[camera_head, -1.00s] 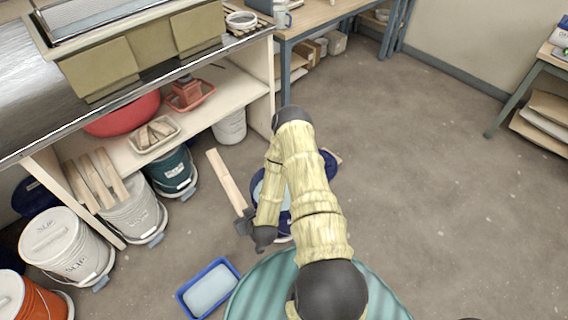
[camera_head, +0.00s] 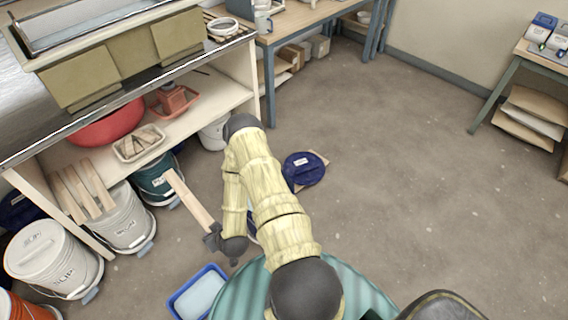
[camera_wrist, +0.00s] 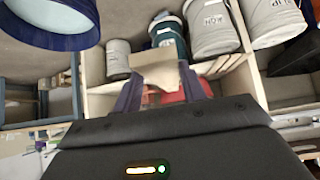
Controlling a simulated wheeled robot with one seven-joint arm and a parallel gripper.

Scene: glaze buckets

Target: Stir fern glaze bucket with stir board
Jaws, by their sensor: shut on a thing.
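My gripper (camera_head: 213,238) is shut on the stir board (camera_head: 188,200), a flat pale wooden board, held tilted and pointing away toward the shelf. In the wrist view, my gripper (camera_wrist: 160,90) has the board (camera_wrist: 168,72) between its fingers. A dark teal-green bucket (camera_head: 150,186) stands under the shelf, partly behind the board; it also shows in the wrist view (camera_wrist: 166,36). A blue bucket (camera_wrist: 50,36) with pale contents is at the wrist view's top left. In the head view my arm hides nearly all of it. I cannot read which bucket is fern.
A blue lid (camera_head: 303,170) lies on the floor right of my arm. White buckets (camera_head: 122,222) and leaning boards (camera_head: 85,190) stand by the shelf. A blue tray (camera_head: 200,292) and a teal striped round thing (camera_head: 228,300) are near the front. The floor at right is clear.

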